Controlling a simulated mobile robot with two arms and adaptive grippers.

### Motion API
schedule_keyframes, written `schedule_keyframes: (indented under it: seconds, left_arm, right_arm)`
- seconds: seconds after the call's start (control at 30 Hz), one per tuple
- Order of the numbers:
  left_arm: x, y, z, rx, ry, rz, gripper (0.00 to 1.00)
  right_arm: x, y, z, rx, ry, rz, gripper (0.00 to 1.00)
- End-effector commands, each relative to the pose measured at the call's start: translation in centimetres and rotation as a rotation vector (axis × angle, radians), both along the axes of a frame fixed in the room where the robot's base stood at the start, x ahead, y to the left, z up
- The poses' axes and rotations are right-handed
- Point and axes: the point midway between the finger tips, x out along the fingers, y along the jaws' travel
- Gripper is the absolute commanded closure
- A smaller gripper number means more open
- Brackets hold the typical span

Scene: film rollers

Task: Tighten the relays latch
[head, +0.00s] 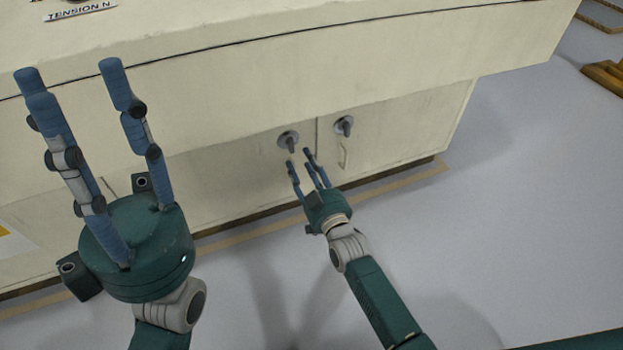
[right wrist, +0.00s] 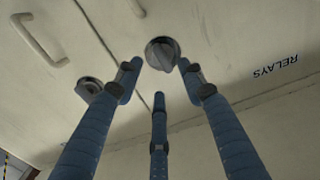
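The relays latch (right wrist: 162,54) is a round grey knob with a raised grip, next to the upside-down RELAYS label (right wrist: 275,67) in the right wrist view. In the head view this latch (head: 288,141) is the left one of two on the cream cabinet doors. My right gripper (head: 300,158) is open, with its fingers pointing up at the cabinet, just below the latch. In the right wrist view its blue fingertips spread around and below the knob; contact cannot be told. My left gripper (head: 68,72) is open and empty at the left, in front of the cabinet.
A second latch (head: 344,125) sits on the door to the right, with a pull handle (head: 342,155) below it. The cabinet's upper body (head: 400,60) overhangs the doors. A tan tape line (head: 400,182) runs along the floor.

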Motion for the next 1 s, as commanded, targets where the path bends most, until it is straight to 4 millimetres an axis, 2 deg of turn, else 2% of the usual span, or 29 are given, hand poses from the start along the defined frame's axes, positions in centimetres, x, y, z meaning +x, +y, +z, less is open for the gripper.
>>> schedule_keyframes:
  seconds: [0.03,0.13,0.33,0.5,1.0]
  left_arm:
    - [0.0,0.0,0.0,0.000,0.000,0.000,0.60]
    - [0.0,0.0,0.0,0.000,0.000,0.000,0.60]
    - [0.0,0.0,0.0,0.000,0.000,0.000,0.60]
    - [0.0,0.0,0.0,0.000,0.000,0.000,0.60]
    - [0.0,0.0,0.0,-0.001,0.001,0.000,0.60]
  right_arm:
    - [-1.2,-0.4,-0.1,-0.002,0.002,0.000,0.60]
    - [-3.1,-1.0,-0.2,-0.002,0.003,0.000,0.60]
    - [-5.3,-1.8,0.0,-0.001,0.001,0.000,0.60]
    - [-5.9,-1.9,0.0,-0.001,0.000,0.000,0.60]
    - [-5.9,-1.9,0.0,-0.001,0.001,0.000,0.60]
